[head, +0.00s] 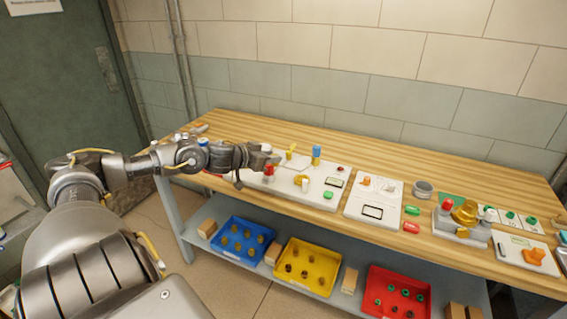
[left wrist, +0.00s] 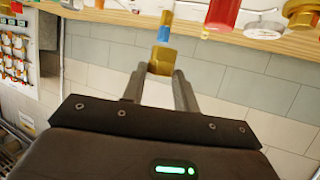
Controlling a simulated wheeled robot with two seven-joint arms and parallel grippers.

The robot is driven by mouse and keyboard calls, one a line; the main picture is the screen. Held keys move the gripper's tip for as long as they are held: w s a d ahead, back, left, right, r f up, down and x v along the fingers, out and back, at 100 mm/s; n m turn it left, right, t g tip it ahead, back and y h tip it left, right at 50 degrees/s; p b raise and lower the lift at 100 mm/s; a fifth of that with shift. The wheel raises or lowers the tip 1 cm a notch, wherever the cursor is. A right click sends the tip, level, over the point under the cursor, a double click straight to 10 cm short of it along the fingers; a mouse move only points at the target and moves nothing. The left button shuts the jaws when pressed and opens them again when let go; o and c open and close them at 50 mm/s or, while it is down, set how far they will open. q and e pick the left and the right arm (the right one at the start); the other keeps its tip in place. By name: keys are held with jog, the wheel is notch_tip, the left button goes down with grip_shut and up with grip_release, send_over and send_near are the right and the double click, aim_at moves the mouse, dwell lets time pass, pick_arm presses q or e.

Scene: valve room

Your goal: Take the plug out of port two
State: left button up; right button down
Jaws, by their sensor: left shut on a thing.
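My left gripper (head: 276,157) reaches in from the left over the white panel (head: 285,188) on the bench. In the left wrist view, my left gripper (left wrist: 161,80) is shut on a gold-yellow block (left wrist: 163,55), which sits between its fingertips. A small yellow piece (head: 291,151) shows at the fingertips in the head view; it looks like the same block. A blue cylinder with a gold lower part (head: 316,154) stands behind it and also shows in the left wrist view (left wrist: 164,33). Port numbers are too small to read. My right gripper is not in view.
A red knob (head: 268,170) and a brass-coloured fitting (head: 302,181) stand on the panel close to the gripper. A second white panel (head: 373,197) lies to the right. Blue (head: 232,252), yellow (head: 282,280) and red (head: 376,299) bins sit on the shelf below.

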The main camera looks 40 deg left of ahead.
pick_arm(q)
jog(key=p+v, duration=0.3)
jog(key=shift+a+r, duration=0.15)
jog(key=shift+r, duration=0.1)
